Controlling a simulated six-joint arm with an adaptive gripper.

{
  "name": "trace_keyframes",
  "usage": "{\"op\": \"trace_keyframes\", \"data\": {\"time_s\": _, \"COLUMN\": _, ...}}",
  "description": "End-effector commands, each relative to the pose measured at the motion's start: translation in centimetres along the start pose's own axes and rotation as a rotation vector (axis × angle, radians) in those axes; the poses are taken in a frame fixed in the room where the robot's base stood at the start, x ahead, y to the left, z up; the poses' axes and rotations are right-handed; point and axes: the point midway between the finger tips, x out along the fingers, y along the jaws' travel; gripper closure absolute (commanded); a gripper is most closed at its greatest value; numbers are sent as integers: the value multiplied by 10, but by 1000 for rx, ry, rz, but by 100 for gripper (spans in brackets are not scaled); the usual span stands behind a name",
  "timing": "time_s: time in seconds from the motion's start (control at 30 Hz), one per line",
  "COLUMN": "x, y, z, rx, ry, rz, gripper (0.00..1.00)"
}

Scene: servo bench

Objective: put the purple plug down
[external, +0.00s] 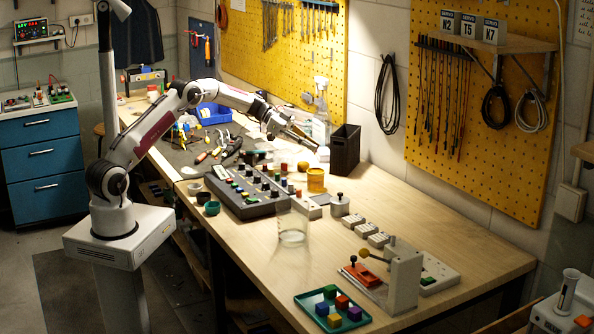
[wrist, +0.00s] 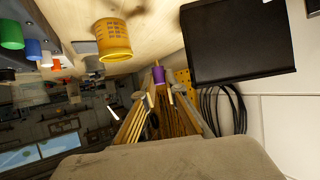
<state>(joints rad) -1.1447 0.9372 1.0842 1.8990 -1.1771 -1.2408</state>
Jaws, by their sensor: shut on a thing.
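The purple plug (wrist: 158,75) shows in the wrist view at the tips of my gripper (wrist: 157,94), whose fingers are shut on it. In the external view my gripper (external: 304,139) is raised above the far part of the bench, just left of the black bin, pointing right and slightly down. I cannot make out the plug in that view.
A yellow cup (external: 316,180) and a black open bin (external: 345,150) stand near my gripper; the cup (wrist: 114,41) and bin (wrist: 238,45) also show in the wrist view. A knobbed control box (external: 250,192), a clear beaker (external: 292,228) and a green tray (external: 304,298) of cubes occupy the bench.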

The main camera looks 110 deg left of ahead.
Motion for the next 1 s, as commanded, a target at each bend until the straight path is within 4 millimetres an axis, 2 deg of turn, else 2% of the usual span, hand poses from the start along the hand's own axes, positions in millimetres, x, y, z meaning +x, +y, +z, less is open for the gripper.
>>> {"op": "trace_keyframes", "data": {"time_s": 0.33, "x": 19, "y": 0, "z": 40, "rx": -1, "ry": 0, "rz": 0, "gripper": 99}}
{"op": "trace_keyframes", "data": {"time_s": 0.8, "x": 22, "y": 0, "z": 46, "rx": -1, "ry": 0, "rz": -1, "gripper": 99}}
{"op": "trace_keyframes", "data": {"time_s": 1.0, "x": 29, "y": 1, "z": 60, "rx": -2, "ry": 0, "rz": 0, "gripper": 99}}
